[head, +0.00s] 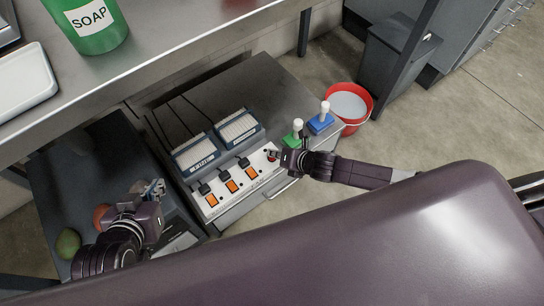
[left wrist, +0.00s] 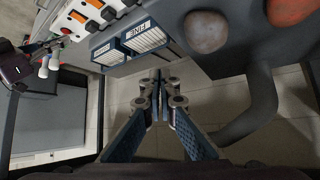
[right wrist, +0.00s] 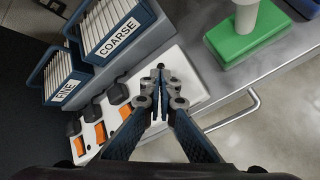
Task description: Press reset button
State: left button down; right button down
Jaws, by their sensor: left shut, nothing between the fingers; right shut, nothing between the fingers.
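A white panel (head: 240,178) with orange rocker switches (head: 231,186) lies on the grey cabinet top. A small red button (head: 272,156) shows at the panel's right end, partly covered by my right gripper (head: 274,154). In the right wrist view the shut fingertips (right wrist: 160,72) are over the panel's end (right wrist: 182,75) and hide the button; I cannot tell whether they touch it. The panel also shows in the left wrist view (left wrist: 82,20). My left gripper (head: 155,188) is shut and empty, over the dark surface left of the panel; its closed fingertips show in the left wrist view (left wrist: 158,80).
Boxes labelled FINE (head: 195,152) and COARSE (head: 238,128) stand behind the panel. Green-based (head: 294,138) and blue-based (head: 321,122) handles stand to its right. A red bucket (head: 365,90) is on the floor. Fruit (head: 68,242) lies near my left arm. A shelf overhangs the left back.

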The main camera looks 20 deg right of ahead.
pick_arm(q)
jog(key=shift+w+d+r, duration=0.1)
jog(key=shift+w+r, duration=0.15)
jog(key=shift+w, duration=0.05)
pick_arm(e)
jog(key=shift+f, duration=0.2)
